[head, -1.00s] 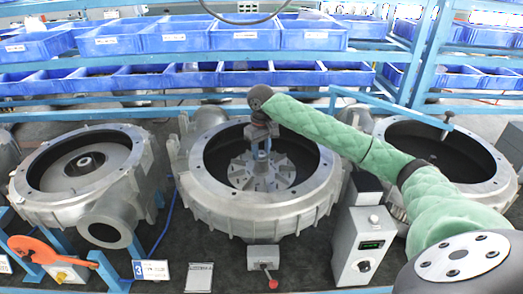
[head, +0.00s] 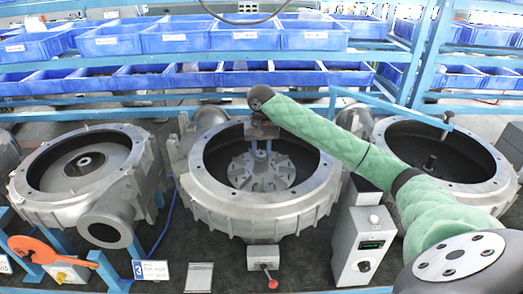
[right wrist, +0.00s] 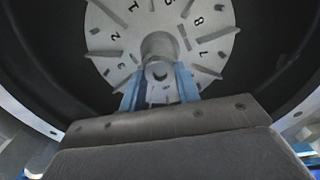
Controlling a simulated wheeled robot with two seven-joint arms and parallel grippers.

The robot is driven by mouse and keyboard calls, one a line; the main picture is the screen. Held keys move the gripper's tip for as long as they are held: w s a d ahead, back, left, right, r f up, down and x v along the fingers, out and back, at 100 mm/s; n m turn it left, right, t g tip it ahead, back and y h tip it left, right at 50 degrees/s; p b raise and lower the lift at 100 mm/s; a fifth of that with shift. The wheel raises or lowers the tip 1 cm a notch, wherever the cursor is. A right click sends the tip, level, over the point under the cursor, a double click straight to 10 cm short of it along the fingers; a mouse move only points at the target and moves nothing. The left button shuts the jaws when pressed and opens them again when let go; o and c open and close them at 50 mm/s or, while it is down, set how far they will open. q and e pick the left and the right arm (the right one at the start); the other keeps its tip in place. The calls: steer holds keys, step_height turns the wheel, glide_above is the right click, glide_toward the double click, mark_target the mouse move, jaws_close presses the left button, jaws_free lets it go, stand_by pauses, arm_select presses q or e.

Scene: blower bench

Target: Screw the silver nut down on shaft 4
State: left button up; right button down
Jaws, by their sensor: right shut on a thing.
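My right gripper (head: 261,153) points down into the open middle blower housing (head: 213,198), above the hub of a silver bladed impeller (head: 243,182). In the right wrist view its two blue fingers (right wrist: 158,88) stand on either side of a small round grey piece with a dark bore, which I take to be the silver nut (right wrist: 157,72). The fingers are shut on it, in line with the impeller's central hub (right wrist: 158,45). Numbers are marked around the impeller disc. The shaft itself is largely hidden. My left gripper is not in view.
A grey control box (head: 362,245), a red-knobbed lever box (head: 264,257) and an orange tool (head: 35,249) are in front. Blue bins (head: 180,37) line the back.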

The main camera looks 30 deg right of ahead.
steer(key=m, duration=0.9)
steer(key=shift+m, duration=0.3)
steer(key=m, duration=0.4)
steer(key=shift+m, duration=0.4)
steer(key=m, duration=0.4)
steer(key=c, duration=1.3)
jaws_free()
